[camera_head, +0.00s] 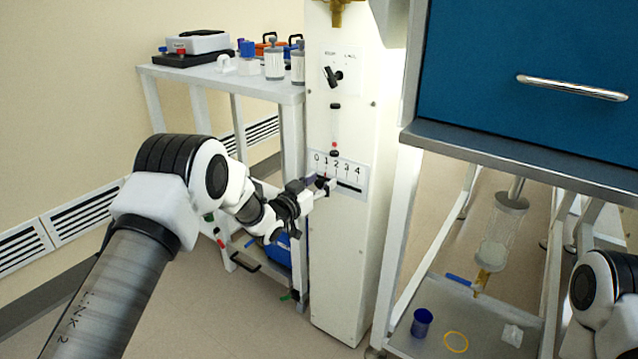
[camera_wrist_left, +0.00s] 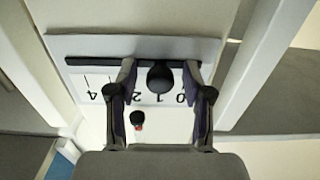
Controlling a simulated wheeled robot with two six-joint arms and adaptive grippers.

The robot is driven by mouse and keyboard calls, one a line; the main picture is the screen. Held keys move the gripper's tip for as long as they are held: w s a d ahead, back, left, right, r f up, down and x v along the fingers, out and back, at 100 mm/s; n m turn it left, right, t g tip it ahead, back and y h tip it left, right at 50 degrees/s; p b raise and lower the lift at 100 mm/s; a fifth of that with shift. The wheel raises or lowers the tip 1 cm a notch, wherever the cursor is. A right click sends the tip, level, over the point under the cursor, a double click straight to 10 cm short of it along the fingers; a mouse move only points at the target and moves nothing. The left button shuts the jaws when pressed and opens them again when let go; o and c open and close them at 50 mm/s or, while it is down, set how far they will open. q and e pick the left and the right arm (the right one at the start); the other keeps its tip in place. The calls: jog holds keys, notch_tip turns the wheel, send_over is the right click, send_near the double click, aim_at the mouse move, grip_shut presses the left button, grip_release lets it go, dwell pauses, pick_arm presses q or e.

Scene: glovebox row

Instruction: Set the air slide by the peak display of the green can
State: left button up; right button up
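The air slide is a horizontal slot (camera_head: 350,187) under a scale marked 0 to 4 on a white column (camera_head: 350,250). In the left wrist view its black knob (camera_wrist_left: 160,78) stands on the dark slot, near the 1, seen upside down. My left gripper (camera_head: 323,185) is at the slide. In the left wrist view the left gripper (camera_wrist_left: 160,103) is open, one finger on each side of the knob, with gaps showing. I cannot make out a green can or its peak display. My right gripper is out of view; only part of that arm shows at the right edge.
A gauge tube (camera_head: 335,130) and black valve handle (camera_head: 334,76) sit above the scale. A white bench (camera_head: 225,75) with grey canisters stands left. A blue cabinet (camera_head: 530,80) is right, above a tray (camera_head: 410,345) with a blue cup (camera_head: 421,322) and yellow ring (camera_head: 456,342).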

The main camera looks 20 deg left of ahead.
pick_arm(q)
jog(key=shift+s, duration=0.1)
jog(key=v, duration=1.1)
jog(key=shift+s+a, duration=0.15)
jog(key=shift+s, duration=0.25)
